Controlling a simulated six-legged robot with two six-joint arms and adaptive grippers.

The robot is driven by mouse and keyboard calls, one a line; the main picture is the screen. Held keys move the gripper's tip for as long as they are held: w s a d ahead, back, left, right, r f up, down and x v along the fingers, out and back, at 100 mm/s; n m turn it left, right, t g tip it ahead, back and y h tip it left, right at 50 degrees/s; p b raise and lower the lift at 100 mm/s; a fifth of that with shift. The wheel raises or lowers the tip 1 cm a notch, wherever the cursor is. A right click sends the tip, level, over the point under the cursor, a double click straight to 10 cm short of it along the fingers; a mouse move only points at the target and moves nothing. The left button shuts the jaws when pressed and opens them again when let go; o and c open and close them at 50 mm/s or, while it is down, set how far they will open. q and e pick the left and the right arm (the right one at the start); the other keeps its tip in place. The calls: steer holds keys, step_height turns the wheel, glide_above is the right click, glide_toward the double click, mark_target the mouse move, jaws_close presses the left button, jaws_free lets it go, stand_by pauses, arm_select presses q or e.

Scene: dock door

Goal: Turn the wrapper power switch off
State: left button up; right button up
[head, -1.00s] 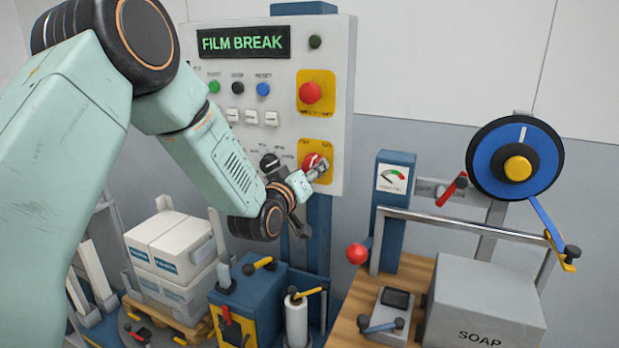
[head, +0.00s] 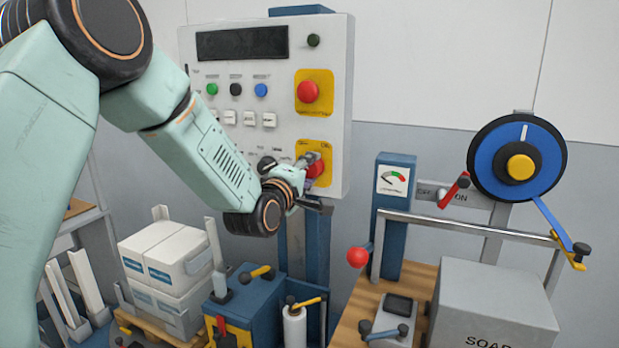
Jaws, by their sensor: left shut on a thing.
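The wrapper control panel (head: 334,60) is a white box on a blue post. Its display (head: 242,43) is dark. The power switch (head: 317,169) is a red rotary knob on a yellow plate at the panel's lower right. My left gripper (head: 314,178) is shut on this red knob and partly hides it and its markings. My right gripper is not in view.
A red mushroom button (head: 308,92) sits on a yellow plate above the knob. A black selector (head: 266,164) is close to my left wrist. Below are a blue machine (head: 262,293) and stacked white boxes (head: 170,255). A grey SOAP carton (head: 492,300) stands at right.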

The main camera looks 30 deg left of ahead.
arm_select(q)
steer(key=shift+a+r+n+b, duration=0.1)
steer(key=shift+n+b, duration=0.1)
steer(key=shift+n, duration=0.35)
steer(key=shift+r+n+b, duration=0.1)
steer(key=shift+n+b, duration=0.05)
steer(key=shift+n, duration=0.4)
steer(key=o, duration=1.1)
steer(key=shift+s+a+f, duration=0.1)
steer(key=shift+o, duration=0.2)
